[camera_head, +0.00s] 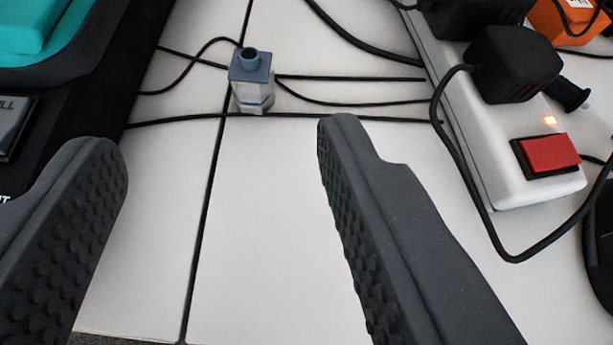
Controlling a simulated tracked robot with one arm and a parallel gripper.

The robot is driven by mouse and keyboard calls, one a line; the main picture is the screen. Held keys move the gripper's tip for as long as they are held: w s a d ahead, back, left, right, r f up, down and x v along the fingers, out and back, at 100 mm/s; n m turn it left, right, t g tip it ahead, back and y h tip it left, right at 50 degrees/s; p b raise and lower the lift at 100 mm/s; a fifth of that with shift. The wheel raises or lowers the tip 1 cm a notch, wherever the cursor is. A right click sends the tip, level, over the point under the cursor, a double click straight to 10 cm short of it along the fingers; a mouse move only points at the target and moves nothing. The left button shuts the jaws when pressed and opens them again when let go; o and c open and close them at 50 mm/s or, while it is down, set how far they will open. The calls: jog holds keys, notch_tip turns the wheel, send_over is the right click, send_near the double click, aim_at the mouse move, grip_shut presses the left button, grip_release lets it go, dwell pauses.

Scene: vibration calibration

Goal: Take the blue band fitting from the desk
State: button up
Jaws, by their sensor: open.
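A small upright fitting (252,80) stands on the white desk (262,190), in the upper middle of the view. It has a blue-grey square top with a round collar, a pale body and a blue-grey base. My gripper (222,150) is open, with its two dark studded fingers wide apart in the foreground. Nothing is between the fingers.
A white power strip (480,150) with a red switch (550,154) and black plugs (513,64) lies at the right. Black cables (350,77) run across the desk around the fitting. A black case with teal parts (40,40) is at the upper left. The desk between the fingers is clear.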

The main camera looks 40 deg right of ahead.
aim_at(251, 71)
jog(key=shift+s+d+f, duration=0.1)
jog(key=shift+d+f, duration=0.1)
jog(key=shift+f, duration=0.7)
jog(key=b+x, duration=0.1)
jog(key=x, duration=0.6)
jog(key=shift+b+x, duration=1.2)
jog(key=shift+x, duration=1.85)
jog(key=shift+d+r, duration=0.1)
jog(key=shift+d, duration=0.05)
jog(key=c, duration=1.1)
